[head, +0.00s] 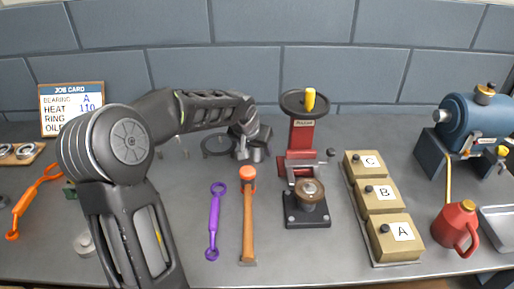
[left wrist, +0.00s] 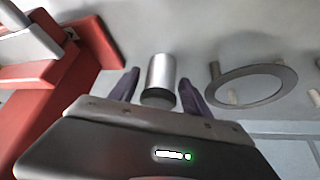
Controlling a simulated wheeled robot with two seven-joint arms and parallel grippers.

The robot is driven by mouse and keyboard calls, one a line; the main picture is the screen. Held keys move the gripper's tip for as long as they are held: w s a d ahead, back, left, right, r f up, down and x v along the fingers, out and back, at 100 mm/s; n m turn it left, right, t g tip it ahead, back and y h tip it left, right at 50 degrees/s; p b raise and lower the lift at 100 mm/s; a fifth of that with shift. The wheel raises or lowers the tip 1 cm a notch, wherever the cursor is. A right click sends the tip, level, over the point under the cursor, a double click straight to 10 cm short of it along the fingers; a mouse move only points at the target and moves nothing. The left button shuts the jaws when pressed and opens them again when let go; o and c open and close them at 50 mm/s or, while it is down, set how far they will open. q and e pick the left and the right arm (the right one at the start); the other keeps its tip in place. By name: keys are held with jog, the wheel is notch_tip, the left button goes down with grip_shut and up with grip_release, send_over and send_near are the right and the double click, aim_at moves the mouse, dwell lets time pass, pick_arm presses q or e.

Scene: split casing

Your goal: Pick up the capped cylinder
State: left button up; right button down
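The capped cylinder (left wrist: 161,74) is a silver cylinder with a dark band at its near end in the left wrist view. My left gripper (left wrist: 159,80) is open, with one dark finger on each side of it and a visible gap on both sides. In the head view my left gripper (head: 249,146) is low over the back of the bench, left of the red press, and mostly hides the cylinder there. Whether the cylinder lies fully between the fingertips I cannot tell. My right gripper is in neither view.
The red press (head: 301,135) stands close to the right of my left gripper. A flat dark ring (left wrist: 252,86) is on the other side. A hammer (head: 248,210) and a purple wrench (head: 215,220) lie in front. Lettered boxes (head: 380,205) stand at right.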

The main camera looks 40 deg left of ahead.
pick_arm(q)
grip_shut()
dwell(0.4)
jog(key=shift+r, duration=0.15)
notch_tip(320, 180, up, 18)
jog(key=shift+p, duration=0.45)
dwell(0.7)
